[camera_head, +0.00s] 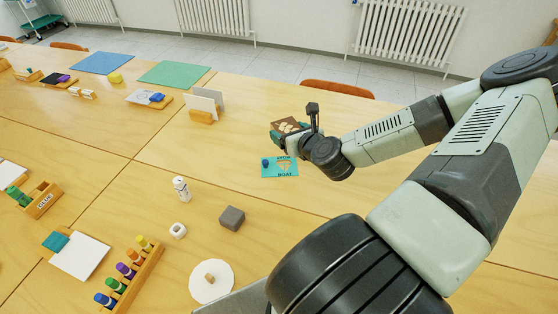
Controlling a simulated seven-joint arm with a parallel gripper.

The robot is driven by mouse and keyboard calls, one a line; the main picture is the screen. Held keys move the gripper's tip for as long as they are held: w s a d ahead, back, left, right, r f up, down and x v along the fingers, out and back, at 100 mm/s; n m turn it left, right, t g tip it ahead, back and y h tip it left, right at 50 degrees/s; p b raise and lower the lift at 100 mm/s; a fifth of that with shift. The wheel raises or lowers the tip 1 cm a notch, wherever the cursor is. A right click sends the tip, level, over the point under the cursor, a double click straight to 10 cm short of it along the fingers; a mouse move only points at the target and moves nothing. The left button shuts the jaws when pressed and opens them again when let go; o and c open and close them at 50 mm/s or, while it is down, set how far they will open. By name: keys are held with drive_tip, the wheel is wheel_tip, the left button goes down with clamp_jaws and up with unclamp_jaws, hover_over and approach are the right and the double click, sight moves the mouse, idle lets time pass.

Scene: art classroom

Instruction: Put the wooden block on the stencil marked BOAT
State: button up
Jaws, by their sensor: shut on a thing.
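The stencil marked BOAT (291,170) is a teal card with dark lettering and a pale shape, lying flat on the table in the middle of the view. A small blue piece (265,162) stands at its left edge. My gripper (281,140) is just behind the stencil as seen here, low over the table. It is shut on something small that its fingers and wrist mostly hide. I cannot make out the wooden block clearly. A brown card with pale marks (287,125) shows just behind the gripper, partly covered by it.
A wooden rack of coloured bottles (139,275) is at front left. The table right of the stencil is mostly clear beneath my arm.

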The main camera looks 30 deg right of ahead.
sight(288, 168)
wheel_tip(288, 168, down, 12)
drive_tip(key=shift+r, duration=0.1)
idle(0.5)
drive_tip(key=o, duration=0.9)
drive_tip(key=v, duration=1.2)
